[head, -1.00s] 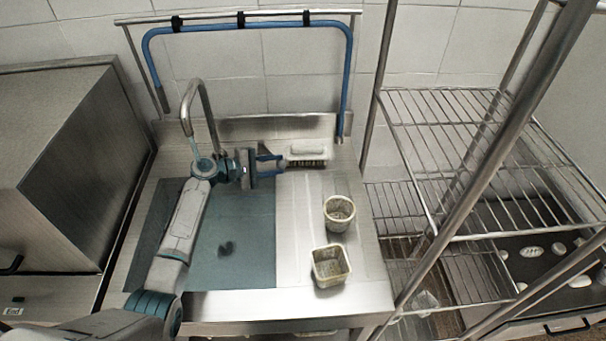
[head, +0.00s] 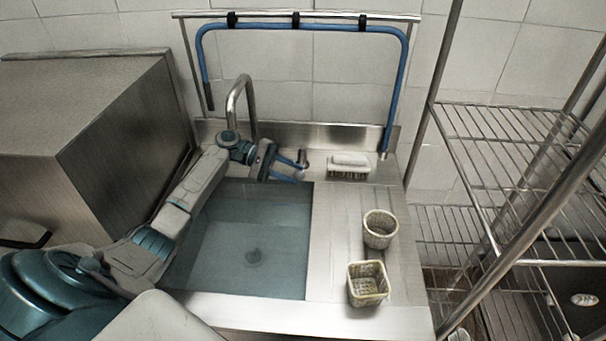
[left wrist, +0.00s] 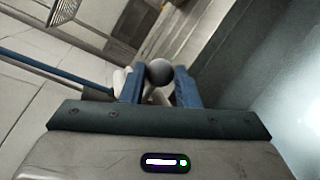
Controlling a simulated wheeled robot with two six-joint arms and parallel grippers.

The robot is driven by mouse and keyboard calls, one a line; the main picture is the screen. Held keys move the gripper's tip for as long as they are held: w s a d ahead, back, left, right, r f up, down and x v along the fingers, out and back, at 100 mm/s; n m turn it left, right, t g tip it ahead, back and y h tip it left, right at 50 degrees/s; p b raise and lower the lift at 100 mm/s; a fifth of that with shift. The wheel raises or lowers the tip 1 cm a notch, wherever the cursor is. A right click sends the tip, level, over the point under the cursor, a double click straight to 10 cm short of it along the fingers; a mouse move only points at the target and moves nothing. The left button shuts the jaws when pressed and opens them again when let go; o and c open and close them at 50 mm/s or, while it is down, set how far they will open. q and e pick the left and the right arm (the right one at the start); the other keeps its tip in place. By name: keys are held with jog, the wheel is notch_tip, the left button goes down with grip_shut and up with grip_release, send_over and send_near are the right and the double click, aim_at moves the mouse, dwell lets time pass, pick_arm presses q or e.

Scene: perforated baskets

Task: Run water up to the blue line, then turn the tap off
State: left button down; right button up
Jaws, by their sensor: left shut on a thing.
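The sink basin (head: 308,240) holds clear bluish water (head: 225,255), with the drain (head: 254,257) visible through it. I cannot make out a blue line. The curved steel tap spout (head: 240,92) stands behind the basin, its mouth just above my left arm. No stream is visible below it; my arm covers that spot. My left gripper (head: 301,172) reaches right across the back of the basin and is shut on the tap knob (head: 303,157). The left wrist view shows the round grey knob (left wrist: 159,72) between the blue fingers (left wrist: 158,88). My right gripper is not in view.
A white brush (head: 350,161) lies behind the drainboard, right of the gripper. Two perforated baskets, one round (head: 380,229) and one square (head: 367,284), stand on the drainboard. A blue hose (head: 300,27) hangs on the back rail. A wire rack (head: 510,140) stands at right.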

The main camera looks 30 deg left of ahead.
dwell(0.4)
pick_arm(q)
jog(key=c, duration=1.1)
grip_release()
jog(key=shift+a, duration=0.1)
jog(key=s+d+r+p, duration=0.2)
jog(key=s+d+p, duration=0.2)
jog(key=s+p, duration=0.2)
jog(key=s+d+r+p, duration=0.3)
jog(key=s+p, duration=0.4)
jog(key=p, duration=0.4)
jog(key=shift+s+d+p, duration=0.25)
jog(key=shift+d+p, duration=0.05)
jog(key=shift+d, duration=0.6)
